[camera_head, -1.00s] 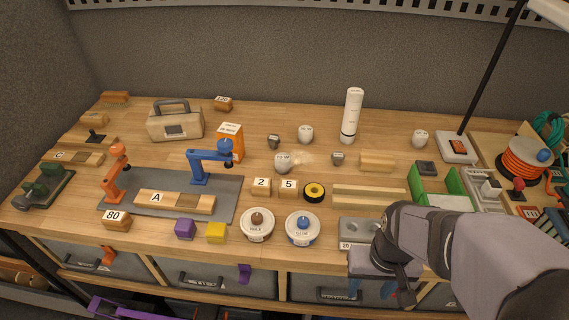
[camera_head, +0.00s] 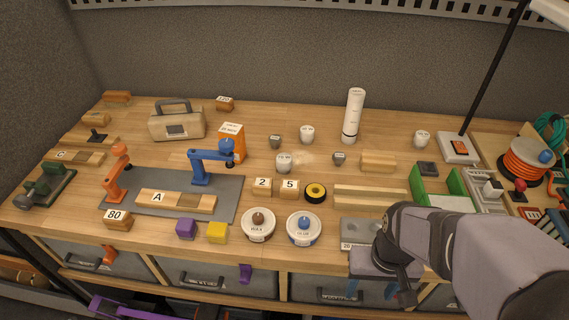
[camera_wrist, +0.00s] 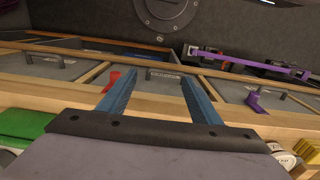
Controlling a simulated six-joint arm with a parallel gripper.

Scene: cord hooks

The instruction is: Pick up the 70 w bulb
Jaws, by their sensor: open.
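Three white bulb-like objects stand on the bench in the head view: one in the middle (camera_head: 285,163), one behind it (camera_head: 307,134) and one further right (camera_head: 421,139). Each seems to carry small print on top, too small to read, so I cannot tell which is the 70 w bulb. Two smaller dark-grey objects (camera_head: 275,142) (camera_head: 339,158) stand near them. My gripper (camera_head: 371,290) is at the bench's front edge, well to the front and right of the bulbs. In the wrist view its blue fingers (camera_wrist: 158,78) are apart with nothing between them, facing the drawer fronts. No bulb shows there.
Round tins (camera_head: 257,225) (camera_head: 304,229), a tape roll (camera_head: 315,193) and number blocks (camera_head: 289,187) lie in front of the middle bulb. A tall white cylinder (camera_head: 353,117) stands behind right. A grey holed block (camera_head: 358,232) lies beside my gripper. A green-sided holder (camera_head: 455,182) is at right.

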